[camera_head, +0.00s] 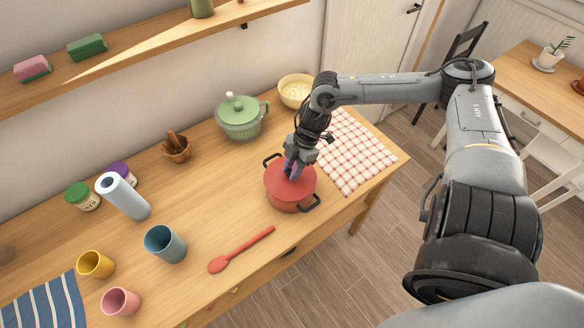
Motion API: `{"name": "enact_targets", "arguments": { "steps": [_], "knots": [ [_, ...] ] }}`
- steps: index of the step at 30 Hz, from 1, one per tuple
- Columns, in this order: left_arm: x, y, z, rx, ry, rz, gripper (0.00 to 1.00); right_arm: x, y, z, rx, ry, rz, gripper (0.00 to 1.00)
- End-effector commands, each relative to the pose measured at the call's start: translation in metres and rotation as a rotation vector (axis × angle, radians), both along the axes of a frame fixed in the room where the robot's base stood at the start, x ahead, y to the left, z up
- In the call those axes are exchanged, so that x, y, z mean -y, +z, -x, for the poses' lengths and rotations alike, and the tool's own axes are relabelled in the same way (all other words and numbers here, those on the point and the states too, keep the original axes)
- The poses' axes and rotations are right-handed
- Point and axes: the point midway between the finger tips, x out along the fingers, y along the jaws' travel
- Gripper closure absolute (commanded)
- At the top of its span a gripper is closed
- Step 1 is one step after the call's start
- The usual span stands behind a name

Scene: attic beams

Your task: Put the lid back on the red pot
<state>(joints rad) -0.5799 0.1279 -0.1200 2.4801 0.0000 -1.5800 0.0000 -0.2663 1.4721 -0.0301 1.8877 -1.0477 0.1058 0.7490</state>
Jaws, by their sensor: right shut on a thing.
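The red pot (288,206) stands on the wooden counter, with its black handles at the upper left and lower right. The red lid (300,188) lies over the pot's mouth; from this angle I cannot tell whether it is fully seated. My right gripper (293,171) comes down from above and is shut at the middle of the lid. The lid's knob is hidden by the fingers. My left gripper does not show.
A green lidded pot (240,121) and a cream bowl (295,91) stand behind. A checkered cloth (354,155) lies to the right. A red spoon (240,250) lies in front. A blue cup (165,245) and several other items stand left. A shelf (150,45) overhangs the back.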

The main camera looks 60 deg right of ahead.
Motion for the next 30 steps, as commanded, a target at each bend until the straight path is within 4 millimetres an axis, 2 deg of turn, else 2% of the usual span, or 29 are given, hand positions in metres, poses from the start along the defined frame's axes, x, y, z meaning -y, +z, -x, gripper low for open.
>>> {"name": "enact_targets", "arguments": {
  "steps": [12,13,18,25,30],
  "knots": [
    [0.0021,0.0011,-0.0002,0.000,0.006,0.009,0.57,0.0000,0.0002,-0.0003,0.001,0.000,0.000,1.00],
    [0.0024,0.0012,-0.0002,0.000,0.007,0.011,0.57,0.0000,0.0002,-0.0003,0.001,0.000,0.000,0.71],
    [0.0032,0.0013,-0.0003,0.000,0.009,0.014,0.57,0.0000,0.0001,-0.0002,0.001,0.000,0.000,0.45],
    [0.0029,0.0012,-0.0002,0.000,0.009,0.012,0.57,0.0001,-0.0003,0.0001,0.000,0.000,0.000,0.41],
    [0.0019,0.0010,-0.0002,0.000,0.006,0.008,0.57,0.0001,-0.0003,0.0001,0.000,0.000,0.000,0.17]
  ]
}}
